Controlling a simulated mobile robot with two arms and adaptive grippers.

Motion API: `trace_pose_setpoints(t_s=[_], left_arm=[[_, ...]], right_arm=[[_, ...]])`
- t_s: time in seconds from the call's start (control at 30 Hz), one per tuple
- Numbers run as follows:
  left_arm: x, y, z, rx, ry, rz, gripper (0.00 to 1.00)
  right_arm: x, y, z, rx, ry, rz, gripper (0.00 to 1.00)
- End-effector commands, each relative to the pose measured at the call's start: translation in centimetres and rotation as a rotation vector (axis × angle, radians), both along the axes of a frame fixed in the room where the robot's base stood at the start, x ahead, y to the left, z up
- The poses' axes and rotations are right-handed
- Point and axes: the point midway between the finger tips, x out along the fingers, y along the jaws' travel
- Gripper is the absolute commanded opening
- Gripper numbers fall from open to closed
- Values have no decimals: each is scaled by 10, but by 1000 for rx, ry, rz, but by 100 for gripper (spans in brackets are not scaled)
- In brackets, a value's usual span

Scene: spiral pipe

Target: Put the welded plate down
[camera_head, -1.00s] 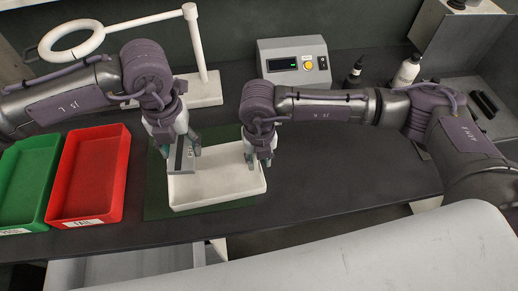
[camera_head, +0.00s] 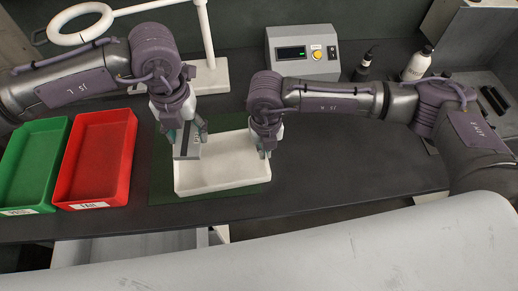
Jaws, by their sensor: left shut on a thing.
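The welded plate (camera_head: 187,147) is a small grey metal piece, held at the left end of the white tray (camera_head: 222,184). My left gripper (camera_head: 190,134) is shut on it from above, and the gripper's fingers hide part of the plate. I cannot tell whether the plate touches the tray. My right gripper (camera_head: 263,147) points down at the tray's right end, with its fingertips at the rim. Its fingers are too small and dark to tell whether they are open or shut.
The tray sits on a green mat (camera_head: 162,185). A red bin (camera_head: 97,160) and a green bin (camera_head: 33,165) stand to the left. A ring lamp on a stand (camera_head: 208,40) and a grey device (camera_head: 302,55) stand behind. Bottles (camera_head: 416,64) are back right. Dark table (camera_head: 350,165) right of the tray is clear.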

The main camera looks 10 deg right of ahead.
Motion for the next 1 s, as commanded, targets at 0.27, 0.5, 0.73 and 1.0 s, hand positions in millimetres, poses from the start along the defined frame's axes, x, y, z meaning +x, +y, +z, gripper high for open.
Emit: trace_pose_setpoints(t_s=[0.27, 0.5, 0.73, 1.0], left_arm=[[-1, 0, -1, -2, -1, -288, 0], [-2, 0, -4, -2, -3, -785, 0], [-3, 0, -7, -1, -4, -1272, 0], [-4, 0, -11, -1, -3, -1841, 0]], right_arm=[[0, 0, 0, 0, 0, 0, 0], [0, 0, 1, 0, 0, 0, 0], [0, 0, 1, 0, -1, 0, 0], [0, 0, 1, 0, -1, 0, 0]])
